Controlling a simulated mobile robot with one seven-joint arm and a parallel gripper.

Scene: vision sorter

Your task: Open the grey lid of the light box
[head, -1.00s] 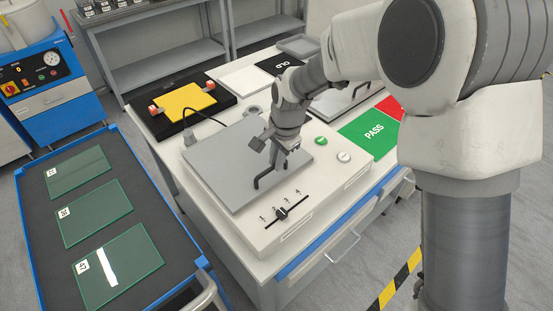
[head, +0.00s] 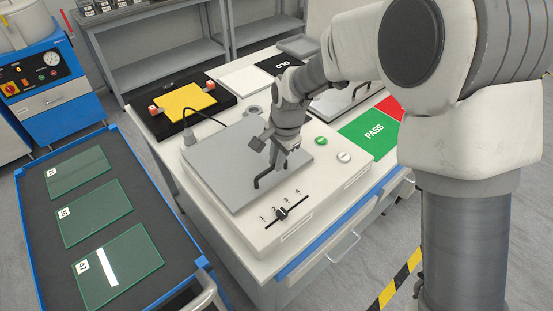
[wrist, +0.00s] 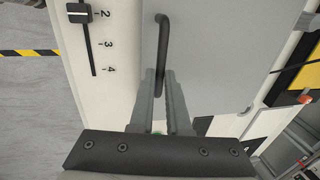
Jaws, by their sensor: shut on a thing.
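The light box (head: 318,196) is a cream-white case on the bench. Its flat grey lid (head: 222,172) lies down on the top and looks closed. The lid has a black bar handle (head: 263,182) near its front edge; the handle also shows in the wrist view (wrist: 163,32). My gripper (head: 283,166) is above the lid at the handle's right end. In the wrist view my gripper (wrist: 160,74) has its two fingers shut on the handle; the exact contact is partly hidden between them.
On the box front are a numbered slider (head: 281,213), a green button (head: 321,141) and a white button (head: 344,157). A blue cart (head: 125,180) with several glass plates stands left. Behind are a yellow plate (head: 184,101) and a cable. A green PASS mat (head: 366,136) lies right.

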